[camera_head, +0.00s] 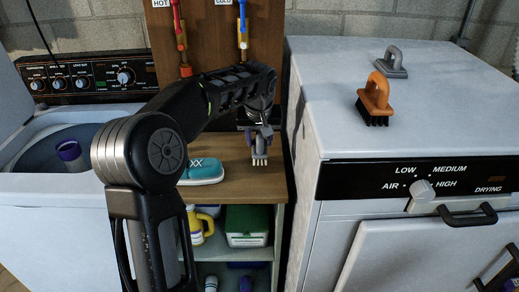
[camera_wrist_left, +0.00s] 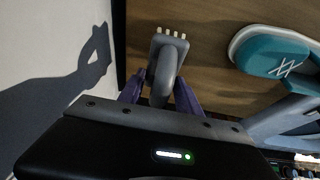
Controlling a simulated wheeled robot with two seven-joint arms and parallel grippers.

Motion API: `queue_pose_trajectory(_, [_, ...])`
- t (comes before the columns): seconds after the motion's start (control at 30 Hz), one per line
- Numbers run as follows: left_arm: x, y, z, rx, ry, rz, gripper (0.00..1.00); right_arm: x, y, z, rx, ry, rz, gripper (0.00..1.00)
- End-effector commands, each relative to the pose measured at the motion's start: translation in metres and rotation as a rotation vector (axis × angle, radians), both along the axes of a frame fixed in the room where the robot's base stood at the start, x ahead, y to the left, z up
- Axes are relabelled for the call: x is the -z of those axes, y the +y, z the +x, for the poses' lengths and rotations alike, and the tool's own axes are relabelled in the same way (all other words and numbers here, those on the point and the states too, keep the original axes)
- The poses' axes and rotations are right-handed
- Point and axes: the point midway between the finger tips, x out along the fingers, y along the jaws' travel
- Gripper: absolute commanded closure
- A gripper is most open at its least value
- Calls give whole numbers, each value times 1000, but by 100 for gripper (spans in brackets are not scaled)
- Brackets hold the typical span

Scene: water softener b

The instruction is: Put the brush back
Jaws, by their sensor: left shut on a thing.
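A grey brush with pale bristles (camera_head: 260,152) is in my left gripper (camera_head: 261,136), above the wooden shelf top (camera_head: 230,184) between the two machines. In the left wrist view the grey brush (camera_wrist_left: 168,62) has its looped handle between the purple fingers of the left gripper (camera_wrist_left: 160,95), its bristles pointing away from the gripper. I cannot tell if the bristles touch the wood. An orange brush with black bristles (camera_head: 375,101) and another grey brush (camera_head: 391,63) sit on the white dryer top (camera_head: 450,90). My right gripper is not in view.
A teal shoe (camera_head: 202,172) lies on the shelf top left of the held brush, and shows in the wrist view (camera_wrist_left: 275,50). The dryer's side wall rises close on the right. An open washer (camera_head: 50,190) holds a purple-capped item (camera_head: 70,152). Bottles and a green box (camera_head: 247,222) sit below.

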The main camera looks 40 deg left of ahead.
Motion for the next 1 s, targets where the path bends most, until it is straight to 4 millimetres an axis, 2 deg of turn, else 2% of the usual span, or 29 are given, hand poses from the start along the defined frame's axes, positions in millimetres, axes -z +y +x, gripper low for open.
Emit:
queue_pose_trajectory(0.17, [4,0,0,0,1,-1,100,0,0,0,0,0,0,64])
queue_pose_trajectory(0.4, [34,0,-1,0,1,-1,100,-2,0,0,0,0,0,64])
queue_pose_trajectory(0.83, [42,0,0,0,-1,-1,100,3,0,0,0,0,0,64])
queue_pose_trajectory(0.87, [40,0,0,0,-1,-1,57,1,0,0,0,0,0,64])
queue_pose_trajectory(1.0, [40,0,0,0,-1,-1,46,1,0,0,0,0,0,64])
